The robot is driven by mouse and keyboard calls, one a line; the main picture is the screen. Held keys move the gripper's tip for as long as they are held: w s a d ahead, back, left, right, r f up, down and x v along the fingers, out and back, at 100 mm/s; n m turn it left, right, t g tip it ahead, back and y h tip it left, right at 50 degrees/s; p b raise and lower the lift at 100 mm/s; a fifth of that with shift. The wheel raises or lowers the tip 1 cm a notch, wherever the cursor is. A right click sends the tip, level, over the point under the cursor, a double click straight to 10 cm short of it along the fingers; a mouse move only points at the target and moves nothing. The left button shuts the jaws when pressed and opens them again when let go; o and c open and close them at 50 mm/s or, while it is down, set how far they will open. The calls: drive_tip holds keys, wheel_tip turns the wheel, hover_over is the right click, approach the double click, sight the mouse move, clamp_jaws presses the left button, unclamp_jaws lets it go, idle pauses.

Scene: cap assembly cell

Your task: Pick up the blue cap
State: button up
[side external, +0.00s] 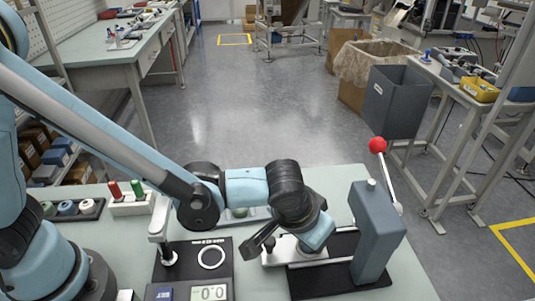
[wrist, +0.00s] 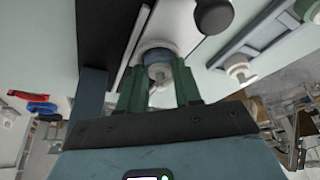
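My gripper (side external: 262,243) is low over the metal slide of the press fixture, left of the press. In the wrist view its two green fingers (wrist: 158,82) stand apart. A round part with a blue-grey band and a white centre (wrist: 158,56) sits on the slide, at and just beyond the fingertips. It looks like the blue cap; whether the fingers touch it is unclear. In the side view my gripper hides it. A dark tray (side external: 93,214) at the left holds several round caps, one of them bluish (side external: 67,207).
The grey press (side external: 376,235) with its red-knobbed lever (side external: 377,145) stands close to the right. A black knob (wrist: 213,15) rises from the slide. A gauge stand (side external: 160,235) and display (side external: 208,293) are to the left. Another tray (side external: 258,212) lies behind my wrist.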

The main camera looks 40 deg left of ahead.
idle(0.4)
drive_tip(key=shift+r, duration=0.8)
wheel_tip(320, 180, up, 2)
drive_tip(key=shift+r, duration=0.2)
drive_tip(key=s+d+r, duration=0.4)
drive_tip(key=s+r, duration=0.2)
drive_tip(key=s, duration=0.4)
drive_tip(key=s+a+f+n+y, duration=0.15)
drive_tip(key=a+n, duration=0.25)
drive_tip(key=a, duration=0.5)
drive_tip(key=s+a+f+n+y, duration=0.15)
drive_tip(key=a+n, duration=0.25)
drive_tip(key=a, duration=0.4)
drive_tip(key=shift+w+f, duration=0.15)
drive_tip(key=shift+f, duration=3)
drive_tip(key=shift+f, duration=0.3)
drive_tip(key=shift+f, duration=0.3)
drive_tip(key=shift+f, duration=0.1)
